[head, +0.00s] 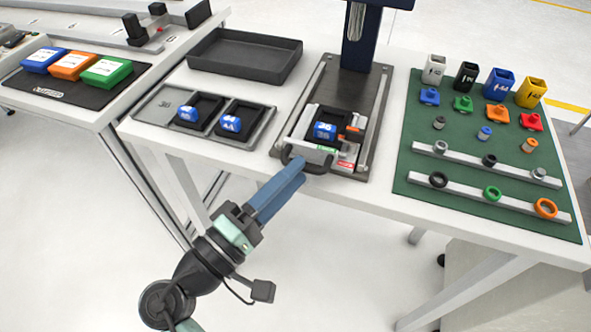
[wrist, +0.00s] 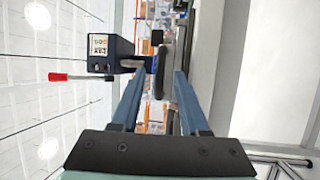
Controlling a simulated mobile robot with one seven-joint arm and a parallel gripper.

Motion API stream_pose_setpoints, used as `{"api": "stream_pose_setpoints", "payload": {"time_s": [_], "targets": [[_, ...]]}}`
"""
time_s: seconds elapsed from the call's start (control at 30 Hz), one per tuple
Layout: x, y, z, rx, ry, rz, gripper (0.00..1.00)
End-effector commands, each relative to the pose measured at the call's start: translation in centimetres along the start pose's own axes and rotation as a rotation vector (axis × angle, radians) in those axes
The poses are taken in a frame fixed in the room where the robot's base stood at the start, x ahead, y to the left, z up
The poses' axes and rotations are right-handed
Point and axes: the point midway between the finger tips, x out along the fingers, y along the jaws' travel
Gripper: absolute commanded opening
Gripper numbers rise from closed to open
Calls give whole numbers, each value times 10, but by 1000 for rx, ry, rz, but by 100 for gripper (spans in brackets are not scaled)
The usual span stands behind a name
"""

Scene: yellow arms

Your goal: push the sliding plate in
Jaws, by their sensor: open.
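The sliding plate (head: 313,154) is at the front end of the dark press base, near the table's front edge. It carries a black fixture with a blue labelled block (head: 325,130). A black bar handle (head: 318,167) sticks out at its front. My gripper (head: 297,168) is at the left part of this handle, with its blue fingers pointing toward the press. In the wrist view, my gripper (wrist: 159,80) is open, and the dark handle (wrist: 158,74) shows between the fingertips. I cannot tell whether the fingers touch it.
The press column (head: 361,38) stands at the back of the base; its red-knobbed lever (wrist: 58,77) shows in the wrist view. To the left are a grey tray (head: 262,123) with two blue blocks and an empty black bin (head: 245,72). A green mat (head: 420,165) with several parts lies right.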

Motion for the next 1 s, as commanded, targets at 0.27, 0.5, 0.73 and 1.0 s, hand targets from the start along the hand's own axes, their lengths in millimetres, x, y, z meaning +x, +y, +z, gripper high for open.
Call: {"api": "stream_pose_setpoints", "payload": {"time_s": [0.27, 0.5, 0.73, 1.0], "targets": [[13, 0, 0, 1, 1, -1, 45], [13, 0, 0, 1, 1, 0, 34], [13, 0, 0, 1, 1, 0, 0], [13, 0, 0, 1, 1, 0, 0]]}}
